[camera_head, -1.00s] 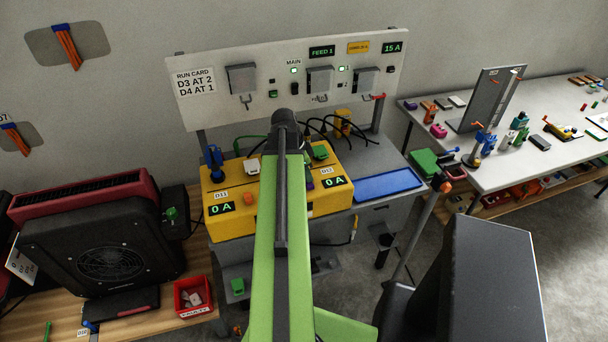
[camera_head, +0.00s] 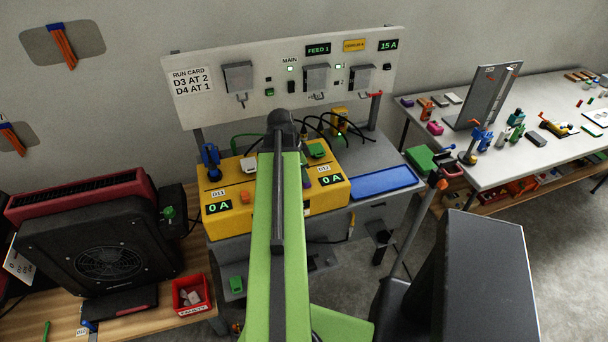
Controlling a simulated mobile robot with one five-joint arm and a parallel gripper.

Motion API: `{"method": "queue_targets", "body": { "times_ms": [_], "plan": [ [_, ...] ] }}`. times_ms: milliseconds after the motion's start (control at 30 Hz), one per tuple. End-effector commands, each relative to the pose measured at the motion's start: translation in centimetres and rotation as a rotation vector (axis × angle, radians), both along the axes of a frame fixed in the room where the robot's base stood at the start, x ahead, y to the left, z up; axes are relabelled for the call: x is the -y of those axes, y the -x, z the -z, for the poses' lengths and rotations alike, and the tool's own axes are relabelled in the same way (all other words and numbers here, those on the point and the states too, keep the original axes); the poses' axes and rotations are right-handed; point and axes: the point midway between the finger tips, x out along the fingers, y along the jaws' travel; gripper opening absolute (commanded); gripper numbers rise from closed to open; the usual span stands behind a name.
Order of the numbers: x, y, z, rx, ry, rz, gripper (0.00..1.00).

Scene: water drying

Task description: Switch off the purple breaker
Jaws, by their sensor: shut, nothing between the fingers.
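A small purple piece (camera_head: 307,182) shows on the yellow box (camera_head: 230,226), just right of my green arm link. It may be the purple breaker's lever, but it is too small and too covered to tell its position. The box has two displays reading 0 A, at D11 (camera_head: 218,206) and at D12 (camera_head: 331,179). A white switch (camera_head: 248,164) and a green switch (camera_head: 317,150) show on its top. My arm stretches over the middle of the box to a dark joint. My gripper is hidden behind the arm, so its contact with anything cannot be seen.
A panel (camera_head: 205,110) with three grey covers stands behind the box. A blue tray (camera_head: 382,182) lies to its right. A blue tool (camera_head: 211,158) stands at the box's left. A black fan unit (camera_head: 110,262) and red bin (camera_head: 191,293) are at left. A cluttered table is at right.

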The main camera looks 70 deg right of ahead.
Motion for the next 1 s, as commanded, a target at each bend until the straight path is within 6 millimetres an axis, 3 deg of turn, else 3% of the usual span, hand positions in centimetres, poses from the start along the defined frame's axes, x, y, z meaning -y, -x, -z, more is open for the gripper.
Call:
{"method": "queue_targets", "body": {
  "times_ms": [167,600,733,1000],
  "plan": [
    [-0.2,0.0,-2.5,0.000,0.000,-0.002,0.00],
    [-2.0,-1.4,-12.3,0.000,-0.001,-0.002,0.00],
    [-2.5,-1.9,-13.5,-0.001,-0.001,-0.003,0.00],
    [-2.6,-2.1,-13.3,0.000,0.000,-0.004,0.00]
  ]
}}
